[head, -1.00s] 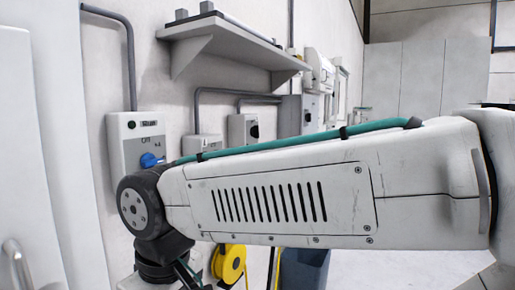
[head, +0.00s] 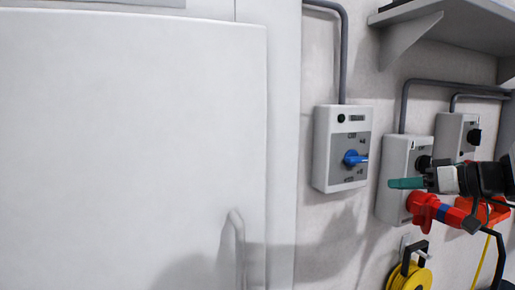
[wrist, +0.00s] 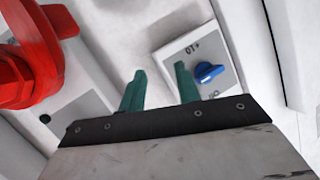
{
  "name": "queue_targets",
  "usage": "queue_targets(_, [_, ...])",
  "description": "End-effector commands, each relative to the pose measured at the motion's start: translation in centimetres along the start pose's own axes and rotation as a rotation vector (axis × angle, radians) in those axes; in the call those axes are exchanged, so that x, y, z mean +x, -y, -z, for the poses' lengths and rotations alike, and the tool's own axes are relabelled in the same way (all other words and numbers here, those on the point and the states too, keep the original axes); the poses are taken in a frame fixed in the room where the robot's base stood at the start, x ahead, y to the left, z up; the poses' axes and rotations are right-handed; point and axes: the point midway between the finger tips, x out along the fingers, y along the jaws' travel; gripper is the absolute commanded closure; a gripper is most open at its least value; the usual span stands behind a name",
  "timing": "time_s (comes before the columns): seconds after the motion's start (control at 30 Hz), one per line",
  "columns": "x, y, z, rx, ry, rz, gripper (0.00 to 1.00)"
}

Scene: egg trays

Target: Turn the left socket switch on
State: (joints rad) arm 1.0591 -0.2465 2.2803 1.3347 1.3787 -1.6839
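The left socket box (head: 392,200) is grey and wall-mounted, with a black switch knob (head: 424,163) above a red plug (head: 425,208). The knob's setting is too small to tell. My gripper (head: 405,183) has teal fingers, pointing left across the front of this box, between knob and plug in the picture. The wrist view shows the two fingers (wrist: 160,88) apart with nothing between them. The red plug is at that view's left edge, and the black knob is not visible there. Whether the fingers touch the box cannot be told.
A box with a blue rotary switch (head: 355,159) hangs to the left, also in the wrist view (wrist: 208,73). Another socket box (head: 452,135) is to the right. A yellow cable reel (head: 410,276) hangs below. A white cabinet (head: 130,150) fills the left.

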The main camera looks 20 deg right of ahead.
Motion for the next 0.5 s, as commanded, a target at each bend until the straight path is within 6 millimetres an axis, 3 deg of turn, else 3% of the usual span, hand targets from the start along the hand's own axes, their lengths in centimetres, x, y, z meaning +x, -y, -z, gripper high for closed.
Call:
queue_targets(0.03, [-2.2,-2.8,1.1,-0.040,-0.086,-0.062,0.67])
queue_targets(0.1, [-4.8,-5.5,2.5,-0.109,-0.184,-0.138,0.67])
queue_targets(0.23, [-8.7,-8.8,4.0,-0.205,-0.298,-0.253,0.67])
queue_targets(0.37, [-10.2,-10.1,4.6,-0.251,-0.342,-0.305,0.67])
queue_targets(0.5, [-9.1,-10.6,5.3,-0.260,-0.348,-0.309,0.67])
